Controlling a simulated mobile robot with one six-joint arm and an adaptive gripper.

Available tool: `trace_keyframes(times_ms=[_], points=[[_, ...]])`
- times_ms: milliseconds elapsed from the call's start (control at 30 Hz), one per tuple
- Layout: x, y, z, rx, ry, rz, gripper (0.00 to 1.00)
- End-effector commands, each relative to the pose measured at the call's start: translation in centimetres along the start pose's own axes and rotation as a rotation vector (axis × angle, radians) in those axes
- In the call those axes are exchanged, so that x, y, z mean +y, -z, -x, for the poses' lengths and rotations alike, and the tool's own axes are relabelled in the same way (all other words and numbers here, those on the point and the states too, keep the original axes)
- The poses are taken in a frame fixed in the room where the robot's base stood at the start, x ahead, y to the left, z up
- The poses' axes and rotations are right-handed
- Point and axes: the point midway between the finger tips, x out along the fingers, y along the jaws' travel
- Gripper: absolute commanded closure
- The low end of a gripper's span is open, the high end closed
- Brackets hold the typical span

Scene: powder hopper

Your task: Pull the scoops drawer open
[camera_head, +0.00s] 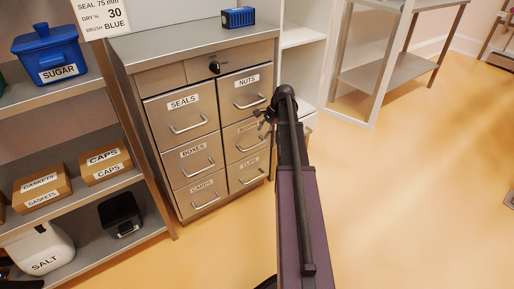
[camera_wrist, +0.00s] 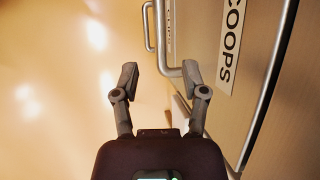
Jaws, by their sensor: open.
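The scoops drawer (camera_head: 236,141) is the middle one in the right column of the metal cabinet (camera_head: 175,45). It looks shut, and my gripper and arm partly cover it in the head view. In the wrist view its label (camera_wrist: 231,45) is cut off at the top and reads "COOPS". Its bar handle (camera_wrist: 161,40) stands left of the label. My gripper (camera_wrist: 160,74) is open and empty in front of the drawer. The handle's near end shows between the fingertips, closer to the right finger; I cannot tell whether they touch.
The nuts drawer handle (camera_wrist: 268,95) runs along the right of the wrist view. Another handle (camera_wrist: 148,25) shows at the left, on the drawer below. A shelf (camera_head: 80,185) with boxes and bins stands left of the cabinet.

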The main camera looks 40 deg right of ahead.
Motion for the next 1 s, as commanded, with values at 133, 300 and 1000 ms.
trace_keyframes(times_ms=[133, 300, 1000], points=[[0.1, 0.1, -1.7, 0.000, 0.000, 0.000, 0.43], [0.1, 0.1, -3.1, 0.000, 0.000, -0.001, 0.43], [0.0, 0.0, -7.0, 0.000, 0.000, -0.001, 0.43]])
